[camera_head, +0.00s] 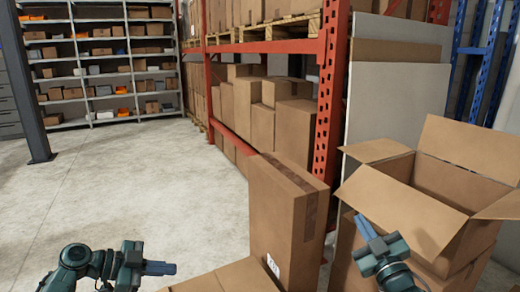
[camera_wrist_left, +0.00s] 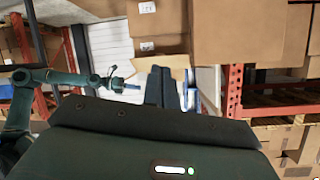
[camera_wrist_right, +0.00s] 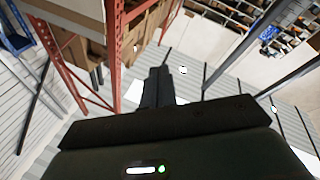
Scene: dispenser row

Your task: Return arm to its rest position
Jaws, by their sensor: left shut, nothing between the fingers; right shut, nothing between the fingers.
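My left gripper (camera_head: 160,268) is low in the head view, left of centre, with its blue-grey fingers pointing right. Its fingers (camera_wrist_left: 162,88) are together and empty in the left wrist view. My right gripper (camera_head: 367,228) is at the lower right of the head view, pointing up and left in front of the open carton. Its fingers (camera_wrist_right: 158,87) are together and empty in the right wrist view. My other arm shows at the left of the left wrist view.
An open carton (camera_head: 400,205) stands at the right on other boxes. A tall closed carton (camera_head: 275,215) stands between the two grippers. A red pallet rack (camera_head: 328,95) with boxes is behind. Grey shelves (camera_head: 90,68) are far left. The concrete floor (camera_head: 130,185) is clear at left.

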